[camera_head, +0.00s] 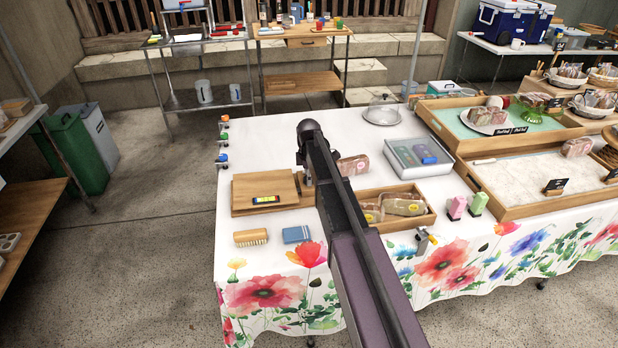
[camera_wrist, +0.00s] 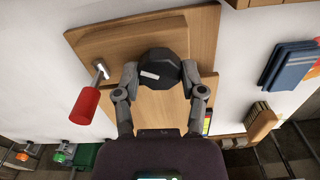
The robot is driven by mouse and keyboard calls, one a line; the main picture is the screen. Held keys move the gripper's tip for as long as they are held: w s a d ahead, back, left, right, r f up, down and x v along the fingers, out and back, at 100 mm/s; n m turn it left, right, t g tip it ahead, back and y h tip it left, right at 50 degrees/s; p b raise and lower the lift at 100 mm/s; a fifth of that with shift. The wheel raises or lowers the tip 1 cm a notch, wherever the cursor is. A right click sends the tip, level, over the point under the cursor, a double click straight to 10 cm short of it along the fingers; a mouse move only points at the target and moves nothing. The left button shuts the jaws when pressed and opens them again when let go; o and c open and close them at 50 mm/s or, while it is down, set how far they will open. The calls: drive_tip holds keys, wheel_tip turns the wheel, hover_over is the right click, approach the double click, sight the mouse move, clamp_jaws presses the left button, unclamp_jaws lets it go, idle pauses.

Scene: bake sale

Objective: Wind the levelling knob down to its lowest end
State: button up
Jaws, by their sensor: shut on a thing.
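In the wrist view a dark, many-sided knob (camera_wrist: 160,64) with a white mark on its face sits over a wooden board (camera_wrist: 115,42). My gripper (camera_wrist: 159,80) is shut on the knob, one finger on each side. A red handle (camera_wrist: 85,105) on a metal stem stands beside the knob, to its left, apart from the fingers. In the head view the wooden board (camera_head: 245,190) lies on the table's left part. My arm hides the knob there. The knob's height along its travel cannot be told.
A small coloured level-like item (camera_head: 265,200) lies on the board. A brush (camera_head: 250,237) and blue cloth (camera_head: 296,234) lie in front. A wooden tray with packets (camera_head: 372,213) and a grey-lidded case (camera_head: 418,157) stand to the right. Small clamps (camera_head: 223,140) line the left edge.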

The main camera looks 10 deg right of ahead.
drive_tip(key=shift+s, duration=0.15)
drive_tip(key=o, duration=1.2)
drive_tip(key=shift+c, duration=0.2)
drive_tip(key=shift+m, duration=0.3)
